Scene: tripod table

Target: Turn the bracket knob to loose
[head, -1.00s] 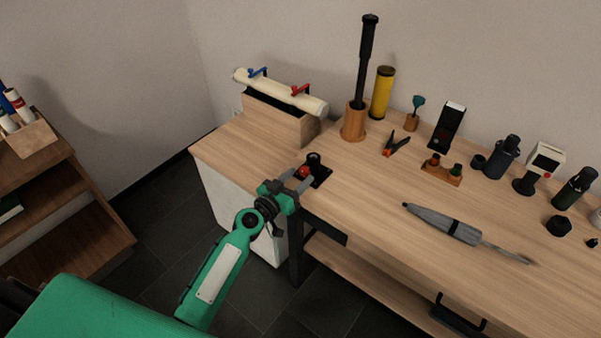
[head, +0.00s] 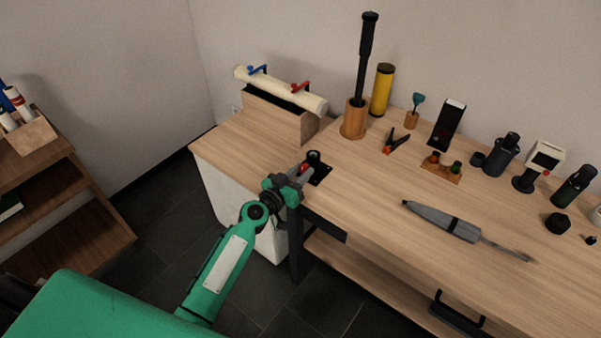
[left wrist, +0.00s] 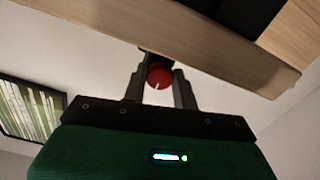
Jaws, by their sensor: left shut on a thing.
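The bracket (head: 318,172) is a black fitting near the table's left front corner, with a short upright black socket. Its red knob (head: 304,168) faces my left arm and is mostly hidden by the fingers in the head view. In the left wrist view the red knob (left wrist: 160,76) shows round, with a white mark pointing down and slightly left. My left gripper (head: 298,175) is shut on the knob, a finger on each side of it; it also shows in the left wrist view (left wrist: 161,82). My right gripper is not in view.
The wooden table (head: 370,205) holds a grey pointed tool (head: 445,222), an orange clamp (head: 396,141) and several black devices. A wooden stand with a cream tube (head: 280,90) is behind the bracket. A shelf (head: 75,210) stands at left.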

